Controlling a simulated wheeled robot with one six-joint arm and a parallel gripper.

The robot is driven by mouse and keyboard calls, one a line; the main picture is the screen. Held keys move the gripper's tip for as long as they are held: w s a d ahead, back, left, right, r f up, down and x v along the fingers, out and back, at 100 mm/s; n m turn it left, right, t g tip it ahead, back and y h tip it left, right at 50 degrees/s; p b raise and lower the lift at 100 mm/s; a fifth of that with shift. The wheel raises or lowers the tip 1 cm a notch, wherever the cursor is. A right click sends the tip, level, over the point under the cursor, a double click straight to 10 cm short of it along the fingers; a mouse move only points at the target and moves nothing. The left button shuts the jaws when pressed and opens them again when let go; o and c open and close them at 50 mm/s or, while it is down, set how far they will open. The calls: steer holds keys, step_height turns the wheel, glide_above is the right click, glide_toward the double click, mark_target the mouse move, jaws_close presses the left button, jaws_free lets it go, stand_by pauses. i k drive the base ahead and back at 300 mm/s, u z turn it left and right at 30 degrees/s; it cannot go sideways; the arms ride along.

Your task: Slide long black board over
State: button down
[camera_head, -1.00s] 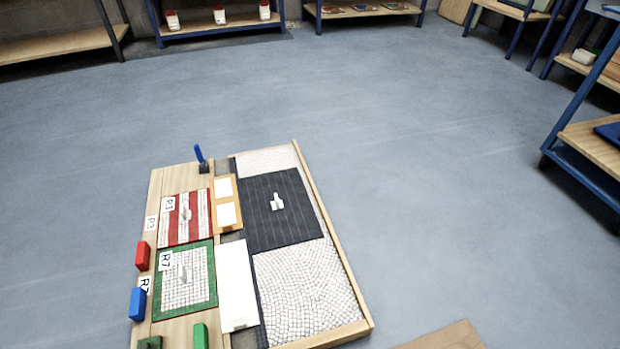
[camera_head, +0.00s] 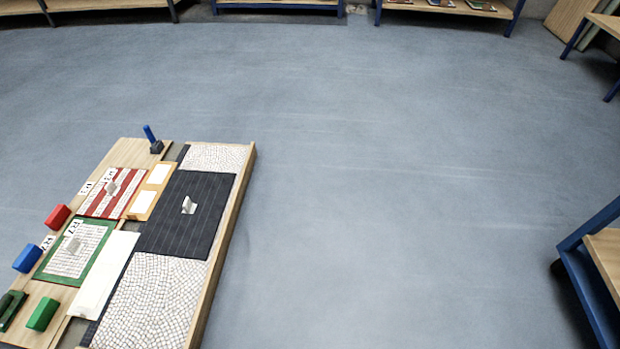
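The long black board (camera_head: 207,196) lies flat across the white pebble mosaic bed (camera_head: 150,304) in the head view, at the lower left. It is dark with thin lines and has a small light grey handle (camera_head: 188,205) standing up near its middle. White mosaic shows both beyond it and on its near side. My gripper is not in view.
Left of the bed are a red-striped panel (camera_head: 116,192), a green-framed panel (camera_head: 75,250), a white board (camera_head: 104,277), red (camera_head: 57,217), blue (camera_head: 28,258) and green (camera_head: 43,314) blocks. A wooden rail (camera_head: 229,222) edges the bed. Floor (camera_head: 400,190) right is clear. A shelf (camera_head: 592,275) stands far right.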

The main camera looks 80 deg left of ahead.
mark_target(185, 222)
steer(key=i, duration=0.9)
steer(key=u, duration=2.7)
steer(key=i, duration=1)
steer(key=u, duration=2.65)
